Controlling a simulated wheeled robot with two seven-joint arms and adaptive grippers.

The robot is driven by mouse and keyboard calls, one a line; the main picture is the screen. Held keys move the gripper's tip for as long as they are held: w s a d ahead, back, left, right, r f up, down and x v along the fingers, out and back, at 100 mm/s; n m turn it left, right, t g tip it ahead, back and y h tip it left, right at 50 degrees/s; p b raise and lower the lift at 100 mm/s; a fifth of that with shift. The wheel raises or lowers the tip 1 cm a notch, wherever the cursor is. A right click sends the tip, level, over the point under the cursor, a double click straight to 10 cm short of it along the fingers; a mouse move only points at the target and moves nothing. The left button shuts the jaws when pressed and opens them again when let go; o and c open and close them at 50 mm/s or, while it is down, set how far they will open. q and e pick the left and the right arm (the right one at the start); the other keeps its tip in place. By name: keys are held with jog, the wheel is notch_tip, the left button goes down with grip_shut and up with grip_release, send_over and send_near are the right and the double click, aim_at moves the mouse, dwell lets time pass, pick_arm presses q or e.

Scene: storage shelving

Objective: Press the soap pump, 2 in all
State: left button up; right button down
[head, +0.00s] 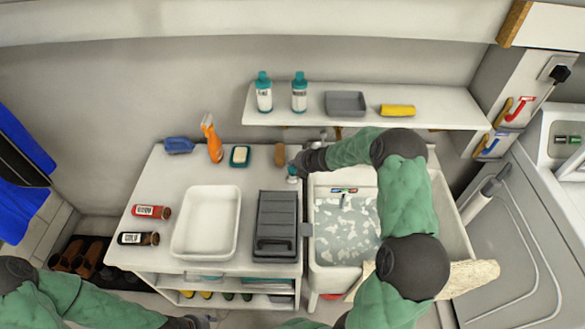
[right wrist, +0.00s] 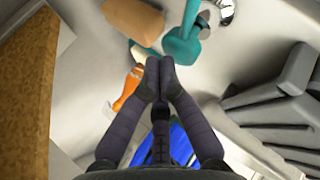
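The soap pump (head: 292,174), a small white bottle with a teal head, stands at the back right of the white counter, beside the sink. Its teal head (right wrist: 187,42) shows large in the right wrist view, just beyond and right of my fingertips. My right gripper (head: 298,166) is at the pump head and partly covers it in the head view. In the right wrist view my right gripper (right wrist: 159,70) has its fingers together with nothing between them. I cannot tell whether it touches the pump. My left gripper (head: 192,321) is low at the bottom edge, partly cut off.
A tan brush (head: 280,155), a teal soap dish (head: 240,156) and an orange spray bottle (head: 211,139) stand left of the pump. A dark grey case (head: 277,222) lies in front. The sink (head: 318,258) is right, below a shelf (head: 440,106) with bottles.

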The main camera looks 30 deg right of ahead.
jog(key=shift+s+f+b, duration=0.1)
jog(key=shift+f+b, duration=0.7)
jog(key=shift+f, duration=0.15)
dwell(1.3)
jog(key=shift+r+p, duration=1.15)
jog(key=shift+r, duration=0.15)
notch_tip(320, 180, up, 5)
jog(key=p, duration=0.5)
jog(key=shift+r, duration=0.15)
dwell(0.4)
